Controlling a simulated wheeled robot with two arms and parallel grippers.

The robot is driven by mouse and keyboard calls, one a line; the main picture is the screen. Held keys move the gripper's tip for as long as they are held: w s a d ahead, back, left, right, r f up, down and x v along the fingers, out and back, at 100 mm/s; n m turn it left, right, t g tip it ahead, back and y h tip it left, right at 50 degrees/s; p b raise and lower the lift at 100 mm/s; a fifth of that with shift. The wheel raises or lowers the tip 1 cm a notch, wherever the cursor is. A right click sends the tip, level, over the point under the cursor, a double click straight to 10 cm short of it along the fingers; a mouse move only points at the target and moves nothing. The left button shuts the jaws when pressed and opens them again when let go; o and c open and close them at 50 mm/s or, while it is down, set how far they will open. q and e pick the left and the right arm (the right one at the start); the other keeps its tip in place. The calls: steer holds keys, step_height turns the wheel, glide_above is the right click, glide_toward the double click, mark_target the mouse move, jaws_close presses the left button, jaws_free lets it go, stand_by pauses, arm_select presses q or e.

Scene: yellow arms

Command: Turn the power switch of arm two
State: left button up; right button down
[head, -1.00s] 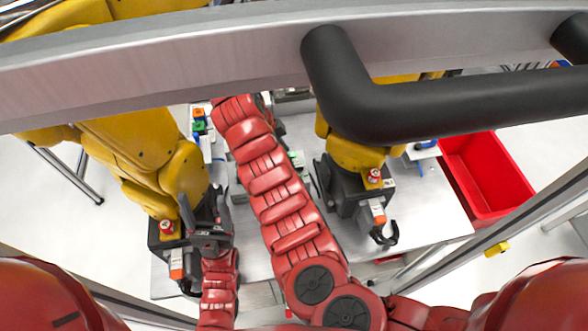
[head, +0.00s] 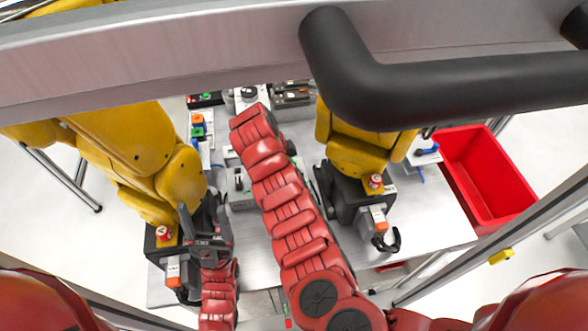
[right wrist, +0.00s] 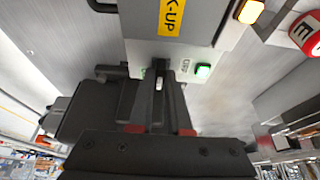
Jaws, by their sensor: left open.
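My left gripper (head: 208,238) is open beside the black base of the left yellow arm (head: 140,135). My right arm reaches up the middle of the table in the head view; its gripper is hidden there. In the right wrist view my right gripper (right wrist: 157,100) has its two dark fingers apart, with a small switch lever (right wrist: 158,84) showing between them. Whether they touch it I cannot tell. The lever sits on a light box with a lit green button (right wrist: 203,71). A grey box (head: 240,187) with a dark lever shows in the head view. The right yellow arm (head: 355,150) stands right of my right arm.
A red bin (head: 487,175) stands at the right of the table (head: 420,215). Red buttons (head: 375,181) sit on the yellow arms' bases. A black handle (head: 400,95) and metal bar (head: 180,60) cross the top of the head view. A yellow label (right wrist: 176,16) shows in the wrist view.

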steer(key=shift+n, duration=0.3)
steer(key=shift+d+n+t, duration=0.1)
steer(key=shift+n+t, duration=0.4)
steer(key=shift+n, duration=0.4)
steer(key=n+t+p, duration=0.1)
steer(key=n, duration=0.2)
steer(key=shift+s+y, duration=0.15)
steer(key=shift+y, duration=0.25)
steer(key=n+t, duration=0.1)
steer(key=n, duration=0.2)
steer(key=shift+d+y, duration=0.1)
steer(key=shift+y, duration=0.3)
steer(key=n+y+b, duration=0.1)
steer(key=n, duration=0.1)
steer(key=n+y, duration=0.1)
steer(key=n, duration=0.2)
steer(key=shift+s+d+n+t+b, duration=0.1)
steer(key=shift+d+n+t+b, duration=0.05)
steer(key=shift+n+t+b, duration=0.2)
steer(key=shift+n+y+b, duration=0.45)
steer(key=shift+n+y, duration=0.35)
steer(key=shift+n, duration=1.05)
